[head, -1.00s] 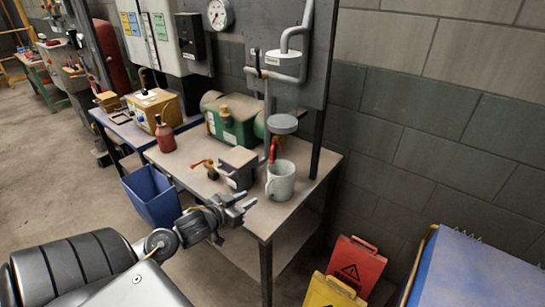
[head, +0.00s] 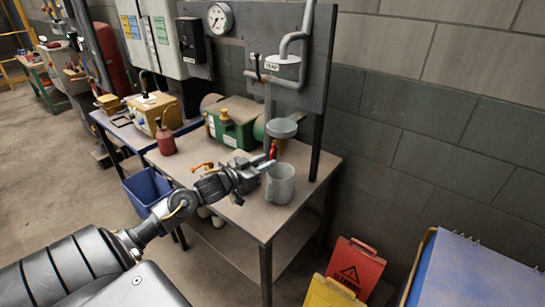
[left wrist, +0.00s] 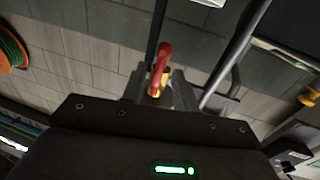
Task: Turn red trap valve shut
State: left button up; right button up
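The red trap valve handle (head: 273,150) hangs on the grey pipe below the panel, just above a grey-white mug (head: 280,184). A white trap label (head: 283,59) is on the pipe higher up. My left gripper (head: 264,164) is at the red handle, its fingers apart. In the left wrist view the red handle (left wrist: 164,56) stands upright in line with the gap between the fingers (left wrist: 160,92), with a yellow part at its lower end. I cannot tell whether the fingers touch it. My left forearm hides part of the bench. My right gripper is not in view.
The mug stands on the bench (head: 265,222) right under the gripper. A green machine (head: 232,122), a red bottle (head: 165,138) and an orange-handled valve (head: 203,167) are further left. A blue bin (head: 146,190) is at the bench's left side. Warning signs (head: 355,268) stand on the floor at right.

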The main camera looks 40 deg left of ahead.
aim_at(272, 158)
pick_arm(q)
jog(key=shift+w+d, duration=0.2)
jog(key=shift+w, duration=0.65)
jog(key=shift+w+d, duration=0.15)
jog(key=shift+w, duration=0.7)
grip_shut()
